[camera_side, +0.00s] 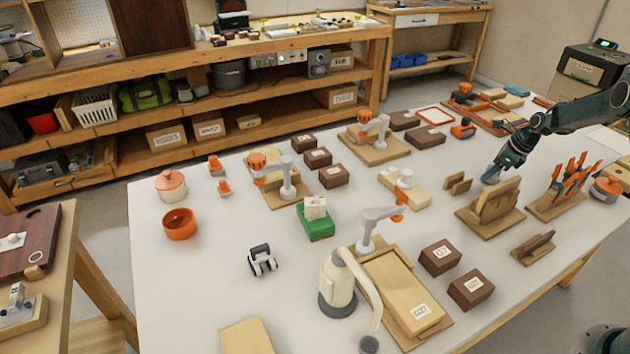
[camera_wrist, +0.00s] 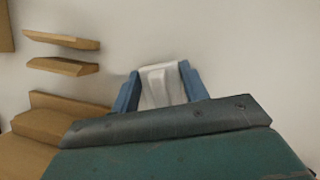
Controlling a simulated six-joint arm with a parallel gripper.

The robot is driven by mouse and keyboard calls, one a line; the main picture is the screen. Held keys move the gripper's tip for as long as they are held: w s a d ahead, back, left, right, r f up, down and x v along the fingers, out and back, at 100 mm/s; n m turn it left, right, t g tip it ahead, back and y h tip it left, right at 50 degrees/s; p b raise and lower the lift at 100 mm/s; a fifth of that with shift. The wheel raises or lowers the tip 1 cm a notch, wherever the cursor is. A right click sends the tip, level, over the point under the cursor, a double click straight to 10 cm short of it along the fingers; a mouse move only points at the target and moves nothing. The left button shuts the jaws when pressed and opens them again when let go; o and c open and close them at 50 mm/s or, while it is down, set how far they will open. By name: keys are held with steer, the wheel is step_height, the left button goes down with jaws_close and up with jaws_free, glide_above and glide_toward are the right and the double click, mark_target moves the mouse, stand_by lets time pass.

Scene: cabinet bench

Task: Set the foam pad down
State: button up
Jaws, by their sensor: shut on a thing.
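My gripper (camera_side: 489,177) reaches down over the white table at the right of the side view, behind a wooden slotted stand (camera_side: 492,203). In the wrist view its blue fingertips (camera_wrist: 160,88) are closed on a pale, whitish piece, the foam pad (camera_wrist: 158,78). The pad sits between the two fingers, and its lower part is hidden by the dark gripper body. In the side view the pad is too small and covered to make out. I cannot tell whether it touches the table.
Two small wooden pieces (camera_side: 457,183) stand just left of my gripper. A rack with orange-handled tools (camera_side: 567,185) and an orange-lidded pot (camera_side: 606,189) stand to the right. In the wrist view bare table lies beyond the fingertips. Brown boxes (camera_side: 426,136) sit farther back.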

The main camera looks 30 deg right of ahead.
steer(key=o, duration=1)
steer(key=shift+f, duration=0.1)
steer(key=shift+c, duration=0.2)
steer(key=v, duration=1.2)
steer(key=shift+d, duration=0.1)
